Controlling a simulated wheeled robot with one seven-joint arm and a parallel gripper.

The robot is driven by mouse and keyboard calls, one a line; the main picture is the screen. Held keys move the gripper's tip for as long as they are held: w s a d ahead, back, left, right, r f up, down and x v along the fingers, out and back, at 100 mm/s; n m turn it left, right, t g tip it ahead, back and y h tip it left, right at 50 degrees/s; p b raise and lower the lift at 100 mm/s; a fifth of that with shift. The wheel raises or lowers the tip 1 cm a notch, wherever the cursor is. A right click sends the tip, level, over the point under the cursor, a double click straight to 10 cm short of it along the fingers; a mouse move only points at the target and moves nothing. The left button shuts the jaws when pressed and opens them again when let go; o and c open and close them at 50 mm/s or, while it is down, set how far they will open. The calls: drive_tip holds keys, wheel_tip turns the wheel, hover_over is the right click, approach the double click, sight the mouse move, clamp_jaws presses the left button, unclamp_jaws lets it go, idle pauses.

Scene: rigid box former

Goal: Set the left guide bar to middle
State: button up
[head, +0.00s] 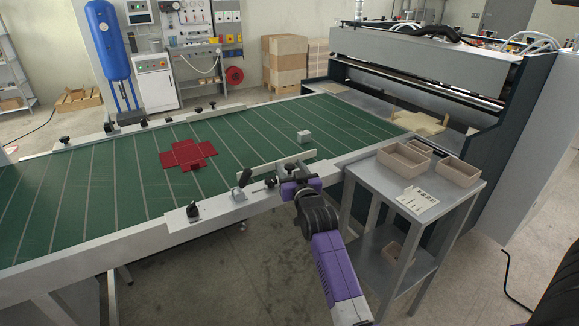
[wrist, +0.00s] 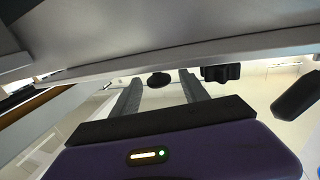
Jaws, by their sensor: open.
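A pale guide bar (head: 276,168) lies along the near side of the green belt table (head: 130,205), in front of my gripper. A second long guide bar (head: 137,126) lies along the far side. The views do not mark which is the left one. My gripper (head: 287,182) is at the table's near rail, by the near bar's black knobs (head: 270,182). In the wrist view its two fingers are open (wrist: 160,77). A round black knob (wrist: 158,80) appears between them; contact cannot be told.
A red cross-shaped blank (head: 187,153) and a small grey block (head: 304,136) lie on the belt. A black lever (head: 244,178) stands left of my gripper. A grey cart (head: 425,210) with beige trays (head: 403,160) stands close at the right. The press (head: 420,65) is behind.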

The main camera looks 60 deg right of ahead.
drive_tip(key=v, duration=0.6)
drive_tip(key=shift+s+a+b, duration=0.15)
drive_tip(key=shift+b, duration=0.25)
drive_tip(key=shift+r, duration=0.1)
drive_tip(key=a+r+n+t, duration=0.2)
drive_tip(key=a+r, duration=0.2)
drive_tip(key=a, duration=0.2)
drive_tip(key=s+a+f+n+t+y, duration=0.1)
drive_tip(key=s+a+f+n+y, duration=0.15)
drive_tip(key=a, duration=0.45)
drive_tip(key=s+a+f+n+t+y, duration=0.1)
drive_tip(key=s+a+y, duration=0.15)
drive_tip(key=a, duration=0.35)
drive_tip(key=s+a+f+n+t+y, duration=0.1)
drive_tip(key=s+a, duration=0.3)
drive_tip(key=a, duration=0.3)
drive_tip(key=s+a+f+n+g+y, duration=0.2)
drive_tip(key=s+a+y, duration=0.5)
drive_tip(key=s+a, duration=1)
drive_tip(key=shift+s+f+n+g, duration=0.4)
drive_tip(key=shift+f+n, duration=0.05)
drive_tip(key=shift+f, duration=0.25)
